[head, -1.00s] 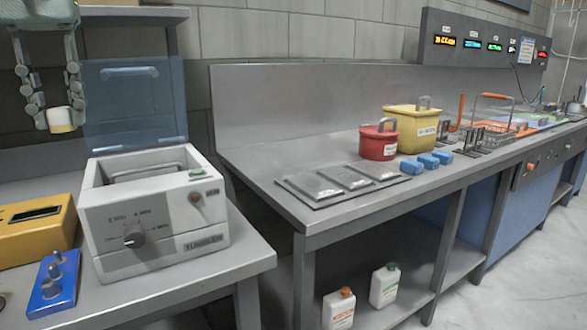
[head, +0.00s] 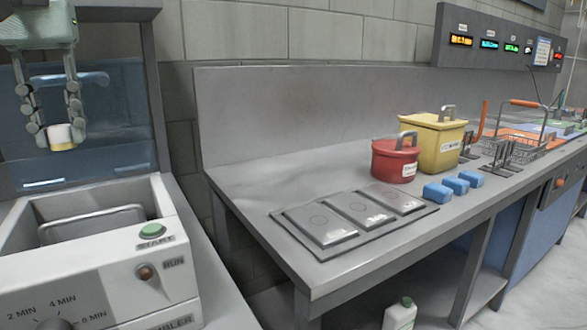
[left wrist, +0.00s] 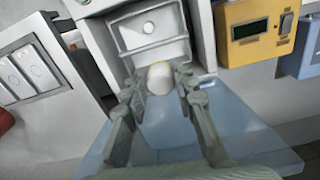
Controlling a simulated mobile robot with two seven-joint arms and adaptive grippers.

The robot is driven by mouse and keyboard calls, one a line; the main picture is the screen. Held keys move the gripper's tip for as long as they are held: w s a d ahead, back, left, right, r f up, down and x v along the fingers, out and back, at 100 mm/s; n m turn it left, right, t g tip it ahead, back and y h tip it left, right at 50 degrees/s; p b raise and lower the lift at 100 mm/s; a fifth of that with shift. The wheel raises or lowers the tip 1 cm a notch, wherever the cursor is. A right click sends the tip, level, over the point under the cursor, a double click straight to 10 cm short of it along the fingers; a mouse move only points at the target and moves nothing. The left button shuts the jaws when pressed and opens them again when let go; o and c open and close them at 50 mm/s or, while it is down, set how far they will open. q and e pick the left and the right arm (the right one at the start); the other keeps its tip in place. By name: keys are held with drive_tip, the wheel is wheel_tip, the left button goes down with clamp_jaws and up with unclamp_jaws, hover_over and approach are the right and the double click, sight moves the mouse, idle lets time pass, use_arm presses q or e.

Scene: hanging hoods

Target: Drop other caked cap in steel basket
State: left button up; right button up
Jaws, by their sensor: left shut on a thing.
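My left gripper (head: 60,134) is shut on a small cream-white cap (head: 61,139) with a yellowish band. It holds the cap in the air, above and behind the open tank of the white box-shaped cleaner (head: 140,285). In the left wrist view the cap (left wrist: 159,76) sits between the fingertips, with the cleaner's tank beyond it. A metal handle (head: 92,222) shows inside the tank; what it belongs to is mostly hidden. A wire steel basket (head: 522,146) with an orange grip stands far right on the long bench. My right gripper is out of view.
A blue see-through lid (head: 120,120) stands raised behind the tank. The bench holds flat grey plates (head: 360,210), a red pot (head: 395,163), a yellow bin (head: 434,140) and blue blocks (head: 455,186). A gap separates the two tables.

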sight(60, 126)
use_arm(q)
drive_tip(key=shift+f, duration=1.3)
drive_tip(key=o, duration=0.9)
wheel_tip(60, 126, up, 12)
drive_tip(key=shift+r, duration=0.1)
